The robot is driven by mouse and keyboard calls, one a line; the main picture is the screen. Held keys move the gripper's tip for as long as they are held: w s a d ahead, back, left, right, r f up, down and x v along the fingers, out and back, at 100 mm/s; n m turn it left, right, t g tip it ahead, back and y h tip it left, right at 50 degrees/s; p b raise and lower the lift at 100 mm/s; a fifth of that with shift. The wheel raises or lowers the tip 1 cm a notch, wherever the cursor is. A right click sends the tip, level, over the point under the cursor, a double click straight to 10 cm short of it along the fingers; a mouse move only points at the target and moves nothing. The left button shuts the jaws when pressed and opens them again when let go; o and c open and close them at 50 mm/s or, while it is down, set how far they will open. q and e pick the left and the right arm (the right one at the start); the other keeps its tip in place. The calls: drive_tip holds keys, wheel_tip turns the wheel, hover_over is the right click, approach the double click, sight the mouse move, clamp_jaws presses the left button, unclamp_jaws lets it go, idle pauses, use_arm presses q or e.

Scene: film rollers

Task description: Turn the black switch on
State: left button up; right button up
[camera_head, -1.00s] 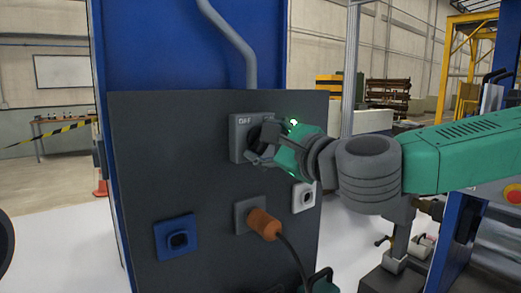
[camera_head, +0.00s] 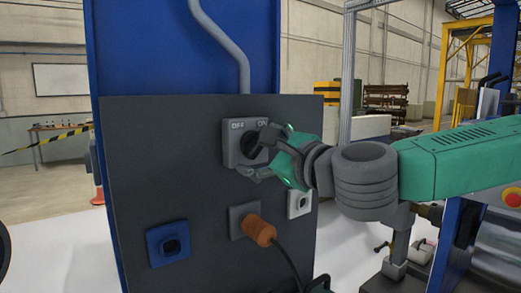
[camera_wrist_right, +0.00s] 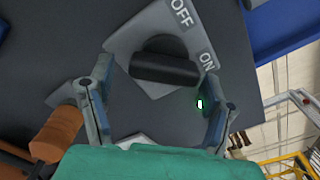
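The black switch (camera_head: 254,145) is a rotary knob on a grey plate marked OFF and ON, high on the dark panel. In the right wrist view, the knob (camera_wrist_right: 165,68) is a black bar, and one end points close to the ON label (camera_wrist_right: 207,60). My right gripper (camera_head: 259,153) is in front of the switch, reaching in from the right. My left gripper is not in view.
Below the switch on the dark panel (camera_head: 205,210) are a blue socket (camera_head: 169,243), an orange plug (camera_head: 259,230) with a black cable, and a white socket (camera_head: 299,203). A grey conduit (camera_head: 228,40) runs up above the switch. Open floor lies left of the cabinet.

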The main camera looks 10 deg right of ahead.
drive_tip(key=shift+r, duration=0.1)
drive_tip(key=shift+s+d, duration=0.2)
drive_tip(key=shift+s, duration=0.05)
drive_tip(key=v, duration=0.7)
